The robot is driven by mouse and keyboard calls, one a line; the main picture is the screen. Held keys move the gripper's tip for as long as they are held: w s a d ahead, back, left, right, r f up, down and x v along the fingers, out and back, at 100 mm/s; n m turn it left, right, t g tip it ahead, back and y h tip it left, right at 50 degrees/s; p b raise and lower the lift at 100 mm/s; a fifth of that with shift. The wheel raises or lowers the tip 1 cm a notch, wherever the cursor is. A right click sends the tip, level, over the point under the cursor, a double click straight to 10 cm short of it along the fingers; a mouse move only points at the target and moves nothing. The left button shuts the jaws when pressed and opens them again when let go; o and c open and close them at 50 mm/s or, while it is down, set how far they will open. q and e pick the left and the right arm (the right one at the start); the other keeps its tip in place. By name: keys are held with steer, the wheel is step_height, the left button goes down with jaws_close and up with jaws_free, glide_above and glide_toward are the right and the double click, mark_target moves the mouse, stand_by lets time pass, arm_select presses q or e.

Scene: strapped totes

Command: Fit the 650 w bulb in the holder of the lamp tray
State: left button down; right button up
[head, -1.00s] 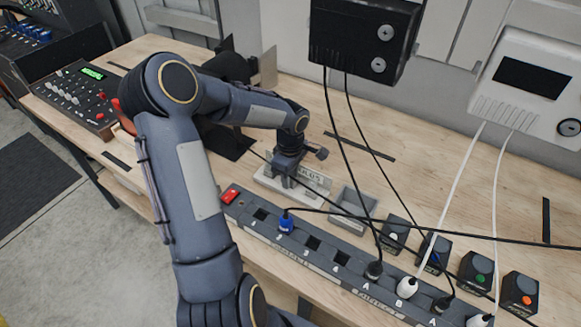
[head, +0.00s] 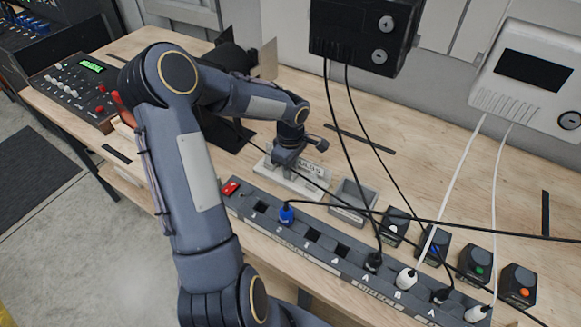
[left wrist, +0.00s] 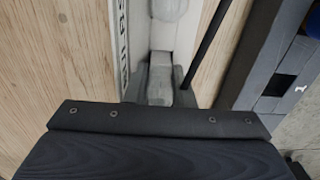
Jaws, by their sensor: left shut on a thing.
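My left gripper (head: 284,170) is at the white bulb rack (head: 308,192), which has an upright label plate reading "BULBS". In the left wrist view the gripper (left wrist: 158,92) is shut on a pale, glassy bulb (left wrist: 157,74) low over the rack (left wrist: 135,22). I cannot tell whether the bulb still touches the rack, and no wattage is readable on it. Another pale rounded shape (left wrist: 168,8) shows further along the rack. A black lamp (head: 233,62) with open flaps stands behind my left arm. The lamp tray's holder is hidden or cannot be made out. My right gripper is out of view.
A long power strip (head: 318,236) with plugs runs along the bench front. A grey open bin (head: 352,203) sits right of the rack. Cables cross the right side, below two wall boxes (head: 365,38). A control panel (head: 75,90) stands at the left.

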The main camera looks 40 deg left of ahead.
arm_select(q)
steer(key=shift+r+p, duration=0.8)
steer(key=shift+r, duration=1.1)
steer(key=shift+r, duration=0.1)
